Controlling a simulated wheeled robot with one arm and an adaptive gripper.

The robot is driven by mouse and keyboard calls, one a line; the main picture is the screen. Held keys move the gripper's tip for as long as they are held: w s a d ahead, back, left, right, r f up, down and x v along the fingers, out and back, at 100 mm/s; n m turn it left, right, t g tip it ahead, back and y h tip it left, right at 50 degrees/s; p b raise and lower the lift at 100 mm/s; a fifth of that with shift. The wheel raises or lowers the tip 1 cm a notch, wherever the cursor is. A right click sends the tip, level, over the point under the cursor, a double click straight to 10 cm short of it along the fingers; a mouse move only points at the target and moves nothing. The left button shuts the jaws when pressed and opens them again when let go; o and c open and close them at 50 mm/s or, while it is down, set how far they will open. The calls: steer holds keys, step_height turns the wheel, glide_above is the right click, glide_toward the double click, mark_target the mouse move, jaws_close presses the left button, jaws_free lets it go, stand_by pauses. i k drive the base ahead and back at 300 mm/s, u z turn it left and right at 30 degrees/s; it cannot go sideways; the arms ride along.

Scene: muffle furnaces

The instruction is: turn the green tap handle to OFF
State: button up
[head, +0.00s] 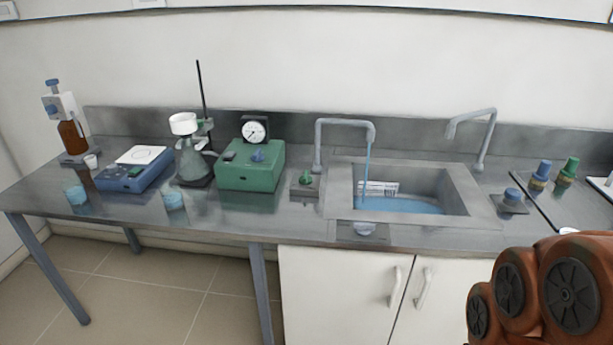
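A small green tap handle (305,178) sits on a grey block (307,191) on the bench, just left of the sink. The left grey faucet (345,123) beside it arches over the sink, and a stream of blue water (367,160) runs from its spout. The sink (455,185) has blue water in its bottom. The handle is too small to read its setting or any marking. My gripper is not in view. Only orange links of my arm show at the lower right, well away from the handle.
A second faucet (473,121) stands behind the sink's right side, with no water seen from it. A blue knob (512,194) is right of the sink. A green pump box (250,168) with a gauge stands left of the handle. A flask (193,163) stands farther left.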

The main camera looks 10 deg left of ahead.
mark_target(305, 179)
steer(key=k, duration=0.65)
steer(key=u, duration=0.65)
steer(key=i, duration=0.7)
steer(key=u, duration=0.85)
steer(key=i, duration=0.8)
steer(key=z, duration=0.4)
steer(key=i, duration=1.05)
steer(key=z, duration=0.6)
